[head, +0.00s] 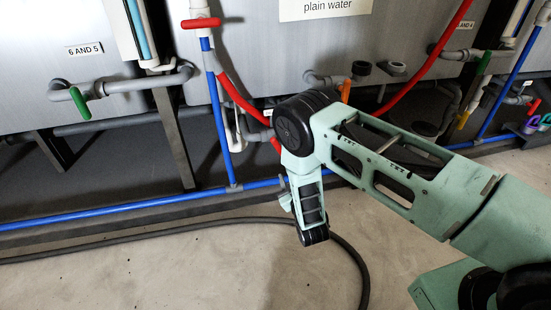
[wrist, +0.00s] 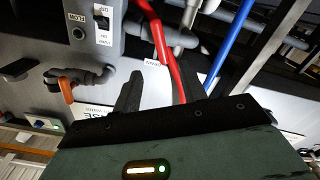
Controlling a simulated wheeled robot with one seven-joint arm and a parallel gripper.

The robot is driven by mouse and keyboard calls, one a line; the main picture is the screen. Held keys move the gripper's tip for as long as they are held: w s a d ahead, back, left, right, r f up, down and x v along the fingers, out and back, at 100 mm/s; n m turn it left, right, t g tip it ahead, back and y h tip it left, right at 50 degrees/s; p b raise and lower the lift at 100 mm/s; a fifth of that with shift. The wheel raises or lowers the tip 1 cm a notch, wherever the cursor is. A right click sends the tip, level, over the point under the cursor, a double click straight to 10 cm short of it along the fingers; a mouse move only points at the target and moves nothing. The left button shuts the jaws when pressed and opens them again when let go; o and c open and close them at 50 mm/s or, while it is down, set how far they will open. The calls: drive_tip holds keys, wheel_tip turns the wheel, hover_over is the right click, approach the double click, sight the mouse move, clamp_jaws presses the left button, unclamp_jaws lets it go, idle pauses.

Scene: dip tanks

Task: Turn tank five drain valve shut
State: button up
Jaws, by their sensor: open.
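In the head view an orange valve handle (head: 346,91) points up on a grey pipe fitting below the "plain water" sign (head: 325,8). Tank five's own label does not show clearly, so I cannot tell for sure which handle is its drain valve. In the wrist view an orange handle (wrist: 66,90) hangs from a dark fitting, left of my gripper (wrist: 160,78). I cannot tell if it is the same handle. My gripper's dark fingers are apart, with nothing seen held between them; a red hose passes beyond them. In the head view my arm hides the fingers.
A green handle (head: 79,104) sits under the "6 AND 5" label (head: 84,49). A red handle (head: 201,23) tops a blue pipe (head: 110,209). A red hose (head: 425,65) hangs at right. A black hose (head: 190,226) lies on the otherwise clear front floor.

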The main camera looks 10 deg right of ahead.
sight(279, 150)
drive_tip(key=w+b, duration=0.2)
drive_tip(key=w, duration=0.3)
drive_tip(key=w+b, duration=0.3)
drive_tip(key=w, duration=0.2)
drive_tip(key=w+b, duration=0.2)
drive_tip(key=w, duration=0.4)
drive_tip(key=shift+f, duration=0.25)
drive_tip(key=shift+w+r+b, duration=0.15)
drive_tip(key=shift+w+b, duration=0.2)
drive_tip(key=shift+w, duration=0.3)
